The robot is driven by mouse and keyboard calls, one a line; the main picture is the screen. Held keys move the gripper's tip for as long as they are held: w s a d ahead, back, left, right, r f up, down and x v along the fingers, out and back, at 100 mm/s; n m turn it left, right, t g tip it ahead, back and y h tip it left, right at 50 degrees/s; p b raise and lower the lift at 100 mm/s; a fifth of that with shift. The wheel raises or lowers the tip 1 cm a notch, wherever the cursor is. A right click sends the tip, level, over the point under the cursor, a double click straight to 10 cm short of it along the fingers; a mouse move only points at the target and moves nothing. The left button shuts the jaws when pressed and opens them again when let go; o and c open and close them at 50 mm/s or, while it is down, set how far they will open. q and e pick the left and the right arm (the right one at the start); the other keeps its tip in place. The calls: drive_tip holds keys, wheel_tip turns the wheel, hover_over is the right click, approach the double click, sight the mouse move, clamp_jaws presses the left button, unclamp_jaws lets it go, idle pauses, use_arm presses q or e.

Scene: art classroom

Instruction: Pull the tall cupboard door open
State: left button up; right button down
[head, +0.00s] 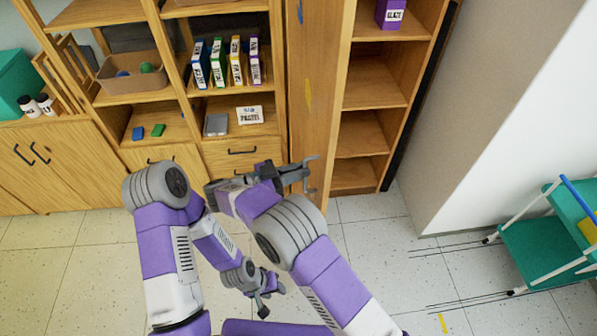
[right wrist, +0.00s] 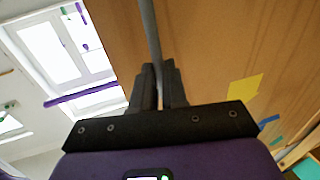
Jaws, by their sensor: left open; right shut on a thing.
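The tall cupboard door (head: 312,75) is wooden and stands partly open, swung out towards me. Its inner shelves (head: 372,88) show to the right of it. The grey bar handle (head: 312,178) is on the door's near side; it also shows in the right wrist view (right wrist: 150,35), running up from the jaws against the wooden door (right wrist: 215,50). My right gripper (head: 292,174) is shut on the handle, and its two black fingers (right wrist: 158,88) sit on either side of the bar. My left gripper (head: 264,291) is open and empty, low over the floor.
A purple box (head: 390,13) stands on an upper shelf of the tall cupboard. Open shelves with several books (head: 226,62) and a bin (head: 132,75) are to the left. A teal cart (head: 545,245) stands at the right. The tiled floor (head: 390,255) between is clear.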

drive_tip(key=c, duration=1.5)
unclamp_jaws()
drive_tip(key=shift+w+r+t, duration=0.3)
drive_tip(key=shift+w+r, duration=0.1)
drive_tip(key=shift+w, duration=0.2)
drive_tip(key=o, duration=0.3)
drive_tip(key=shift+w+a+f, duration=0.15)
drive_tip(key=shift+w+f, duration=0.1)
drive_tip(key=shift+w, duration=0.1)
use_arm(q)
drive_tip(key=shift+w, duration=0.2)
use_arm(e)
drive_tip(key=shift+o, duration=0.2)
drive_tip(key=shift+s, duration=0.25)
drive_tip(key=shift+f, duration=0.15)
use_arm(q)
drive_tip(key=shift+f, duration=0.1)
